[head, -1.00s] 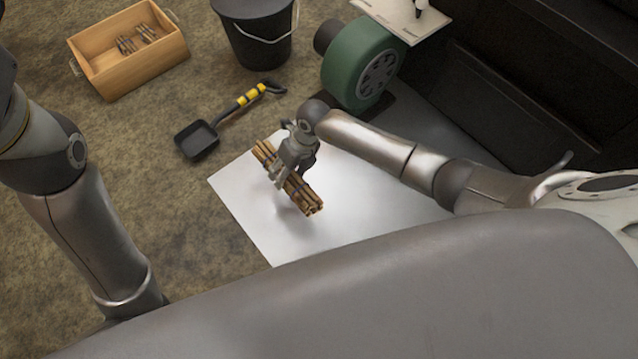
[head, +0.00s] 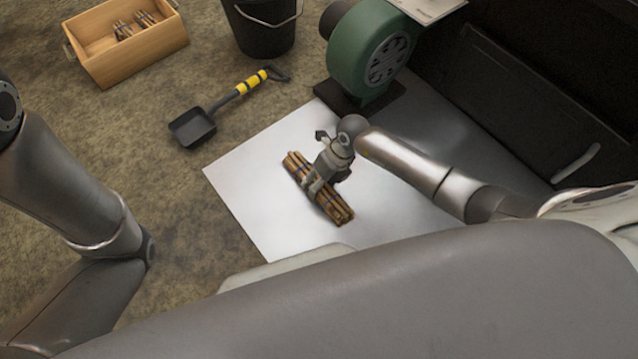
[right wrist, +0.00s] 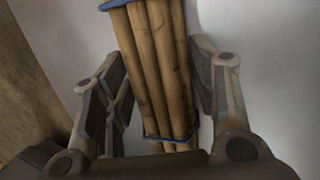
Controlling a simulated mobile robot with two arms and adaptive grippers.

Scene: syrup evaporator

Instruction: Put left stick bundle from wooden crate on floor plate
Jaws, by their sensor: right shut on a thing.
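My right gripper (head: 322,178) is shut on a stick bundle (head: 333,205) of brown sticks with dark blue ties, over the middle of the pale metal floor plate (head: 255,215). The right wrist view shows the stick bundle (right wrist: 155,65) between both fingers, with the pale plate behind it. I cannot tell whether the bundle touches the plate. The wooden crate (head: 130,55) stands at the top left with more sticks (head: 135,24) inside. My left arm is at the left edge, but its gripper is not seen.
A black shovel (head: 195,127) with a yellow-banded handle lies between crate and plate. A black bucket (head: 262,35) stands at the top. A green blower (head: 362,55) stands at the plate's far edge, beside a dark evaporator body (head: 520,100) on the right. The plate's left part is clear.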

